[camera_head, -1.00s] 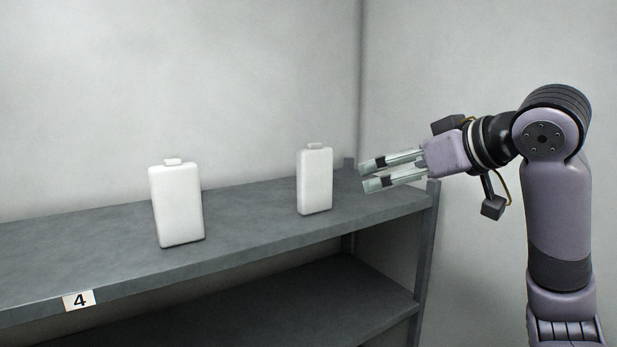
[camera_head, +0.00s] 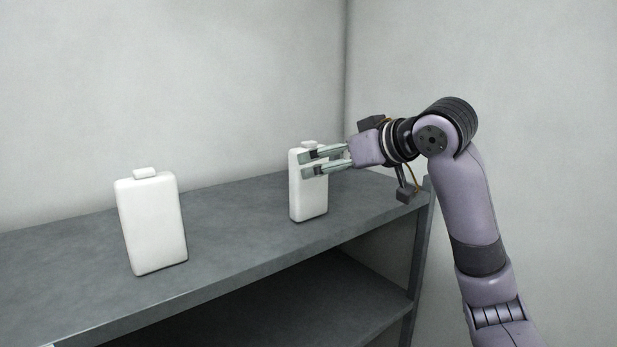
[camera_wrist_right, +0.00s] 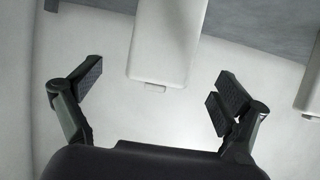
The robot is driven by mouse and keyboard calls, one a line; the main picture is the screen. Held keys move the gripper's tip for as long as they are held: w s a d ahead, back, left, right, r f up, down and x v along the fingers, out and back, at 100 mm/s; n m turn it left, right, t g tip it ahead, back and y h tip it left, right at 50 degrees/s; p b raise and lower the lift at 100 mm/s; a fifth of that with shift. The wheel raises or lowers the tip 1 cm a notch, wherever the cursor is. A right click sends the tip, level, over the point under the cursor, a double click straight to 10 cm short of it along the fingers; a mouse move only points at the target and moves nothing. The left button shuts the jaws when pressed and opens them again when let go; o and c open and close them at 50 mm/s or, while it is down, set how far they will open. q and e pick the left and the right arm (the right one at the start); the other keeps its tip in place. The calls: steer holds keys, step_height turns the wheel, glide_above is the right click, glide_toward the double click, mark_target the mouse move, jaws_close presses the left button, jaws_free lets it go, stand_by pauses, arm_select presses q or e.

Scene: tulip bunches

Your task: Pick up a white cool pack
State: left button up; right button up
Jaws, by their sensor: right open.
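Two white cool packs with small caps stand on the grey shelf (camera_head: 235,225). The nearer pack (camera_head: 151,225) is at the left of the head view, leaning slightly. The farther pack (camera_head: 308,201) stands upright near the shelf's right end. My right gripper (camera_head: 303,164) is open, its fingers overlapping the upper part of the farther pack. In the right wrist view this pack (camera_wrist_right: 168,38) shows cap end down, between the open fingers (camera_wrist_right: 160,90) with gaps on both sides. Contact is not visible. My left gripper is not in view.
A grey wall (camera_head: 220,80) rises behind the shelf, with a corner near its right end. A shelf post (camera_head: 418,250) stands at the right. A lower shelf (camera_head: 340,300) shows beneath. The top surface between the packs is clear.

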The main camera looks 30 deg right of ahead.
mark_target(314, 163)
steer(key=p+x, duration=0.1)
steer(key=x, duration=0.2)
steer(key=shift+r, duration=0.15)
steer(key=p+x, duration=0.2)
steer(key=x, duration=0.1)
steer(key=shift+w+a, duration=0.2)
steer(key=shift+w, duration=0.2)
steer(key=shift+w+f, duration=0.3)
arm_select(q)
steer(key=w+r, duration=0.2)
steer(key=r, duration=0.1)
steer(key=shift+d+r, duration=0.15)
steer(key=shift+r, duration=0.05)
arm_select(e)
steer(key=shift+s, duration=0.1)
steer(key=shift+c, duration=0.9)
steer(key=shift+r, duration=0.1)
steer(key=c, duration=1.5)
